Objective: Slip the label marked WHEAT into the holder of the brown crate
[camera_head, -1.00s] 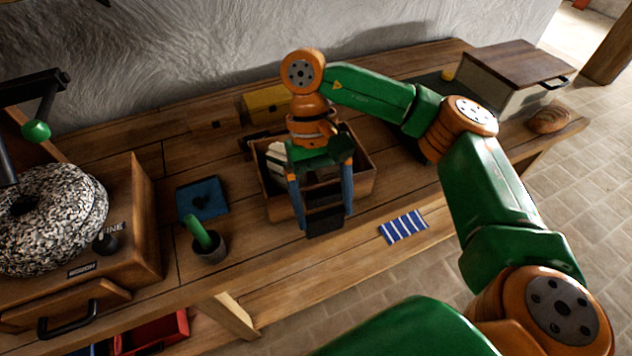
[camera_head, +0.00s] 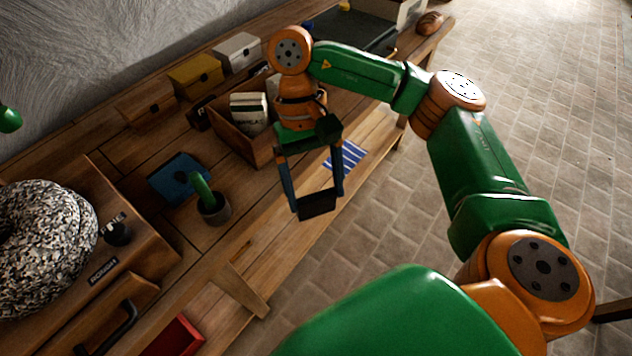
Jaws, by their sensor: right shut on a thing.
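My right gripper (camera_head: 318,205) hangs in front of the bench's front edge, pointing down. It is shut on a dark, flat piece between its fingertips; no lettering on it is readable, so I cannot tell whether it is the WHEAT label. A small brown crate (camera_head: 147,108) stands at the back of the bench, left of a yellow crate (camera_head: 196,76) and a white crate (camera_head: 237,53). A small dark mark shows on the brown crate's front. The gripper is well apart from it.
An open wooden box (camera_head: 232,140) holding pale lettered packets stands behind the gripper. A blue square item (camera_head: 181,176), a dark pot (camera_head: 215,211) with a green-handled thing and a stone mill (camera_head: 40,245) are further left. A striped cloth (camera_head: 346,157) lies to the right.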

